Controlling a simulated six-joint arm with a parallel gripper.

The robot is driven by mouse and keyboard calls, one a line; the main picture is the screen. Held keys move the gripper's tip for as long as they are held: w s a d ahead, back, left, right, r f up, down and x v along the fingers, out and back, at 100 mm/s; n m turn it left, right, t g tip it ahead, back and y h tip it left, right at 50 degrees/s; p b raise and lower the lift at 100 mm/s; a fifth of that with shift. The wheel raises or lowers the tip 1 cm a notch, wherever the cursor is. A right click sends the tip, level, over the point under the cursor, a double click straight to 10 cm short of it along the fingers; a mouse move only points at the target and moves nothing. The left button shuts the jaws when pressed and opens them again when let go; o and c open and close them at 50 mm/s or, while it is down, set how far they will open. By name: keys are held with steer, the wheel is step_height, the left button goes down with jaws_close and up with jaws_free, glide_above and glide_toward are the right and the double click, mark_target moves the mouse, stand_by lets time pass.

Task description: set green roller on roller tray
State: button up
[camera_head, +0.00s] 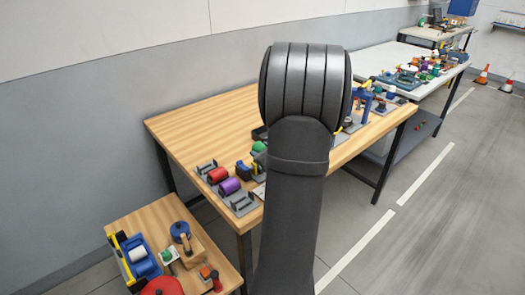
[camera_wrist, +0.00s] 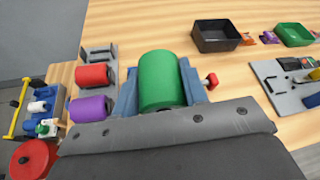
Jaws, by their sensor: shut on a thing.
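The green roller (camera_wrist: 162,80) is held between the blue-grey fingers of my gripper (camera_wrist: 160,92) in the wrist view, with a finger on each side. In the head view part of a green roller (camera_head: 259,147) shows left of my arm, and my gripper is hidden there. The grey roller tray (camera_wrist: 100,54) lies left of my gripper in the wrist view. It bears a red roller (camera_wrist: 92,76) and a purple roller (camera_wrist: 90,109), and its lower end is hidden. In the head view the tray (camera_head: 242,206) lies near the table's front left corner.
A black bin (camera_wrist: 216,36) and a green bin (camera_wrist: 293,35) stand right of my gripper. A red knob (camera_wrist: 212,78) is beside my right finger. A lower side table (camera_head: 125,214) with several tools stands at the left. Bare wood lies behind the tray.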

steer(key=s+a+n+g+y, duration=0.2)
steer(key=a+n+g+y, duration=0.2)
steer(key=a+n+g, duration=0.15)
steer(key=n+g, duration=1.4)
steer(key=n, duration=0.1)
glide_above(233, 204)
steer(key=w+d, duration=0.3)
step_height(233, 204, down, 4)
steer(key=shift+m, duration=0.25)
steer(key=shift+s+a+f, duration=0.1)
steer(key=shift+f, duration=1.55)
steer(key=shift+s+a+f, duration=0.1)
steer(key=shift+f, duration=1.55)
